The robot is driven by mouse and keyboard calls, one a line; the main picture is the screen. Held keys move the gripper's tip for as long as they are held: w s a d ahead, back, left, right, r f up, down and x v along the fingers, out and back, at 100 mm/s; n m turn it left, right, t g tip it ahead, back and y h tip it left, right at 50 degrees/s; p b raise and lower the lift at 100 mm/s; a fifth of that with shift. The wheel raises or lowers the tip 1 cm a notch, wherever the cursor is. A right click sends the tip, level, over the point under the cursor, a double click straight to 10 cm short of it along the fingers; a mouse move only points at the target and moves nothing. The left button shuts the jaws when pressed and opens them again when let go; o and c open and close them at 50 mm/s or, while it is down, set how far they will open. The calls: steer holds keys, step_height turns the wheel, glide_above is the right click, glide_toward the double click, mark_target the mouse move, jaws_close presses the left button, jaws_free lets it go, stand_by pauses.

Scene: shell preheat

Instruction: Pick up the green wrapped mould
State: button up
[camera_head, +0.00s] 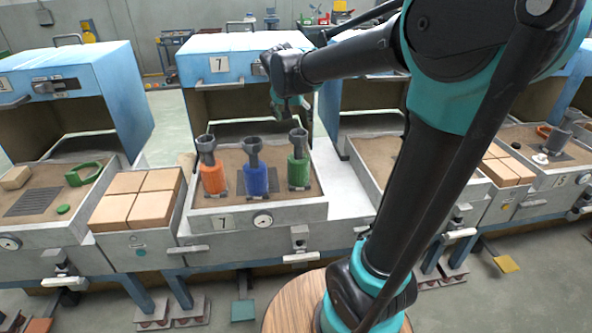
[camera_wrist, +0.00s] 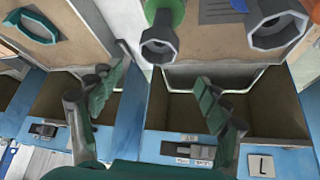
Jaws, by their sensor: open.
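The green wrapped mould (camera_head: 298,171) stands upright in the sandy tray of oven 7, at the right of a row of three, with a dark grey cup-shaped top. In the wrist view its grey top (camera_wrist: 159,45) is at the upper middle, with a bit of green wrap behind it. My gripper (camera_head: 291,108) is above and behind the moulds in the head view, near the oven opening. In the wrist view my gripper (camera_wrist: 160,98) has its two ridged fingers wide apart with nothing between them. The green mould lies beyond the fingertips, not touched.
The blue wrapped mould (camera_head: 256,180) and orange wrapped mould (camera_head: 213,179) stand to the left in the same tray (camera_head: 261,217). The blue oven hood (camera_head: 236,66) rises behind. Tan blocks (camera_head: 136,197) fill the bin to the left.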

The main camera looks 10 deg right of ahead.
glide_toward(299, 134)
steer(key=shift+w+d+f, duration=0.1)
steer(key=shift+f, duration=0.5)
steer(key=shift+w+d+f, duration=0.1)
steer(key=shift+f, duration=0.5)
steer(key=shift+s+x, duration=0.15)
steer(key=shift+x, duration=1.15)
steer(key=shift+s+x, duration=0.15)
steer(key=shift+x, duration=1.15)
steer(key=shift+f, duration=0.15)
steer(key=shift+c, duration=0.3)
jaws_close()
